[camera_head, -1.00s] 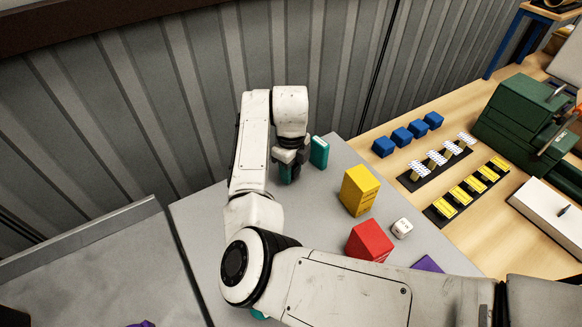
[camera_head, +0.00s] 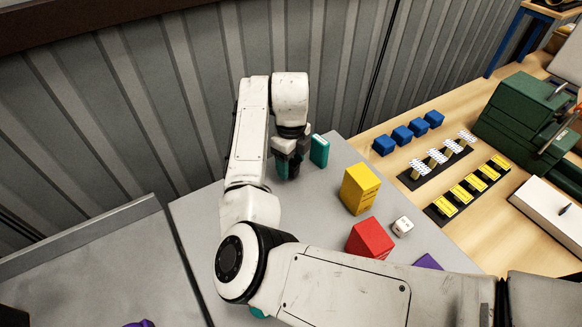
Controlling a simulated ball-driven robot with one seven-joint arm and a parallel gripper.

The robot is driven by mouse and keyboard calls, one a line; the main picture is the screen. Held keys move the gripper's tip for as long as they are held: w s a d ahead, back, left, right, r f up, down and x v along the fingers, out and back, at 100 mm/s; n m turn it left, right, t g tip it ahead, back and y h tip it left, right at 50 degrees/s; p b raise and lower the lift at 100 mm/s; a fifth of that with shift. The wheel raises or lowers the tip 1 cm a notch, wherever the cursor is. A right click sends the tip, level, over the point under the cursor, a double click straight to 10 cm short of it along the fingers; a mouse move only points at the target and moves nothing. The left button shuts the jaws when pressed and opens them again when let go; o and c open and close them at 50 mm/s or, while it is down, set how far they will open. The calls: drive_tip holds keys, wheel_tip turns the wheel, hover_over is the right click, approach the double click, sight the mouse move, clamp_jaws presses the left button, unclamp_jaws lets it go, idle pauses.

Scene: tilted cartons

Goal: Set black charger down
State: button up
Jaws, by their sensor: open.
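My gripper (camera_head: 289,158) is at the far end of the grey table (camera_head: 210,210), pointing down, with its jaws open. A dark shape (camera_head: 293,168) shows just below it and may be the black charger, but it is small and partly covered, so I cannot tell it from the fingers. A teal patch (camera_head: 281,168) shows beside the dark shape. I cannot tell whether the jaws touch anything.
A teal box (camera_head: 319,151) stands upright just right of my gripper. A yellow box (camera_head: 359,189), red box (camera_head: 370,239), white die (camera_head: 403,227) and purple item (camera_head: 428,262) lie further right. A corrugated wall (camera_head: 170,110) stands close behind.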

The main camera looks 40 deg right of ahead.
sight(291, 165)
wheel_tip(291, 165, up, 10)
drive_tip(key=b, duration=0.1)
drive_tip(key=shift+f, duration=0.2)
